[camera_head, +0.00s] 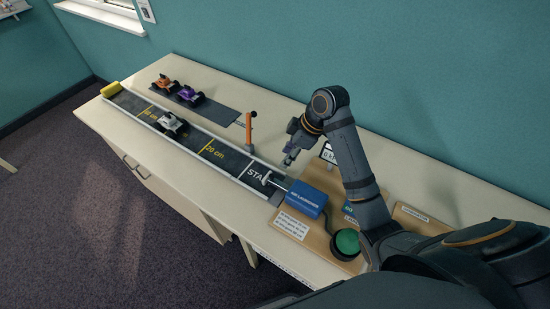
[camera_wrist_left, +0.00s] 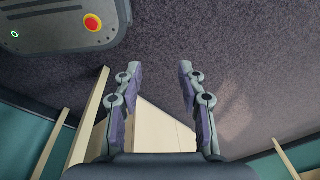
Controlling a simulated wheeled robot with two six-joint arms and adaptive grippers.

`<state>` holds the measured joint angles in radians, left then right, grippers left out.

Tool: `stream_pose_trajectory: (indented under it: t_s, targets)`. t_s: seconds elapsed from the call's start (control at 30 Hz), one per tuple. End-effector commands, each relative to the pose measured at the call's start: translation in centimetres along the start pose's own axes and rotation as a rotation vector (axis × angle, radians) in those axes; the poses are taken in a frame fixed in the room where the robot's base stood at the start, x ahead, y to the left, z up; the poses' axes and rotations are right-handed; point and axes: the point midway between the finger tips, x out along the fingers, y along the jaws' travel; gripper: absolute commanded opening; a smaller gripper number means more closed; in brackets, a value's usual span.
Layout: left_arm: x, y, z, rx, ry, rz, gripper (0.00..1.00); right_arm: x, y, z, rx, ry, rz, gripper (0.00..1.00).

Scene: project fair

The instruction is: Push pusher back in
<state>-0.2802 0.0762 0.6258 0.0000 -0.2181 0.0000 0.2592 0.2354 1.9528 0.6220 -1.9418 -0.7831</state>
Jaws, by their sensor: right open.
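The pusher (camera_head: 267,179) is a pale rod with a crosspiece, sticking out of the blue air launcher (camera_head: 306,197) over the START end of the dark track (camera_head: 231,159). My right gripper (camera_head: 289,158) hangs above the table behind the pusher, apart from it; it is open, with nothing seen in it. A white toy car (camera_head: 172,126) stands on the track, well away from the pusher. My left gripper (camera_wrist_left: 158,72) shows only in the left wrist view, open and empty, with its fingers wide apart.
A green button (camera_head: 347,243) sits in front of the launcher. An orange-handled lever (camera_head: 250,131) stands beside the track, near my right gripper. An orange car (camera_head: 164,83) and a purple car (camera_head: 189,96) stand on a dark mat. A yellow block (camera_head: 111,89) closes the track's far end.

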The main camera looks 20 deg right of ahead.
Motion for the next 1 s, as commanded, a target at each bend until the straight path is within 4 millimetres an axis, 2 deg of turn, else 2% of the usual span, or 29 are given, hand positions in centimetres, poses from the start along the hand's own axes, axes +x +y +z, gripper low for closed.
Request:
stream_pose_trajectory:
  t_s: [0.1, 0.27, 0.37, 0.5, 0.63, 0.93, 0.97, 1.0]
  targets:
    - [-0.3, -0.3, 2.3, 0.004, -0.034, -0.004, 0.40, 0.8, -0.1, 0.0, 0.002, 0.001, -0.004, 0.40]
    - [-1.1, -0.7, 4.4, 0.007, -0.065, -0.007, 0.40, 3.9, -0.2, -0.1, 0.004, 0.001, -0.007, 0.40]
    - [-1.5, -0.7, 4.1, 0.007, -0.061, -0.007, 0.40, 6.1, -0.2, -0.1, 0.004, 0.000, -0.006, 0.40]
    - [-1.7, -0.6, 1.6, 0.004, -0.026, -0.006, 0.40, 8.6, -0.1, -0.1, 0.002, 0.000, -0.004, 0.40]
    - [-1.8, -0.4, -0.1, 0.002, 0.001, -0.003, 0.40, 10.0, -0.1, 0.0, 0.002, 0.000, -0.002, 0.40]
    - [-1.8, -0.3, 2.1, 0.003, -0.032, -0.002, 0.40, 10.5, -0.1, 0.0, 0.000, 0.000, 0.000, 0.40]
    - [-1.8, -0.3, 2.2, 0.003, -0.034, -0.002, 0.40, 10.5, -0.1, 0.0, 0.000, 0.000, 0.000, 0.39]
    - [-1.8, -0.3, 2.3, 0.003, -0.036, -0.002, 0.40, 10.5, 0.0, 0.0, 0.000, 0.000, 0.000, 0.33]
